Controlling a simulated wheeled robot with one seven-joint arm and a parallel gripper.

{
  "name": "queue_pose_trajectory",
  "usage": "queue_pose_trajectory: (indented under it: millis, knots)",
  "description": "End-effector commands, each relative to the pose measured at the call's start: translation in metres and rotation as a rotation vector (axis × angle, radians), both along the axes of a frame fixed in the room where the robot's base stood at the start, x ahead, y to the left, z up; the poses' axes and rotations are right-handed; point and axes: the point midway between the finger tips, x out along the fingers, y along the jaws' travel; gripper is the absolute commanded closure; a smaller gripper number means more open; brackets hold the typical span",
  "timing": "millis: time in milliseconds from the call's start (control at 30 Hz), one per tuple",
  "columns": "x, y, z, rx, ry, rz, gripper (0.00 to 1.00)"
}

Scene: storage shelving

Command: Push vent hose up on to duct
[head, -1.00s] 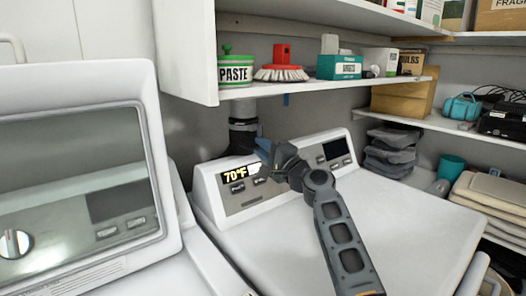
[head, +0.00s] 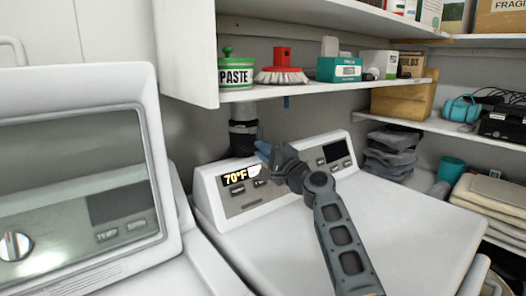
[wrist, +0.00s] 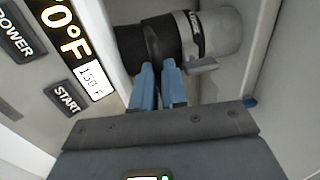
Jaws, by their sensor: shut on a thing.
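The black vent hose (head: 243,140) stands behind the dryer's control panel, below the shelf. The pale duct (head: 243,109) comes down above it. In the wrist view the black hose (wrist: 133,44) meets the silver-grey duct (wrist: 222,32), with a light clamp band (wrist: 192,36) at the join. My gripper (head: 261,149) is beside the hose, to its right in the head view. In the wrist view my gripper's blue fingers (wrist: 157,70) are shut on the hose's dark raised edge. The exact hold and the overlap of hose and duct are partly hidden.
The white dryer (head: 370,225) fills the middle, its control panel (head: 240,188) close to my gripper. A washer lid (head: 75,170) stands open at left.

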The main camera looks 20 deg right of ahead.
Motion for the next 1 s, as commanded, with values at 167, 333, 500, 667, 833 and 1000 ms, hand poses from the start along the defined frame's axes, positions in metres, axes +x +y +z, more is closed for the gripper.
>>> queue_pose_trajectory:
  millis: [167,333,500,667,833,1000]
  knots:
    - [0.0,0.0,0.026,0.001,-0.006,0.001,1.0]
    - [0.0,0.0,0.029,0.001,-0.005,-0.001,1.0]
    - [0.0,0.0,0.029,0.001,-0.004,-0.001,0.85]
    - [0.0,0.0,0.028,0.0,-0.003,-0.001,0.77]
    - [-0.001,-0.001,0.027,0.0,-0.002,-0.001,0.77]
    - [-0.013,-0.006,0.023,0.001,-0.003,-0.002,0.77]
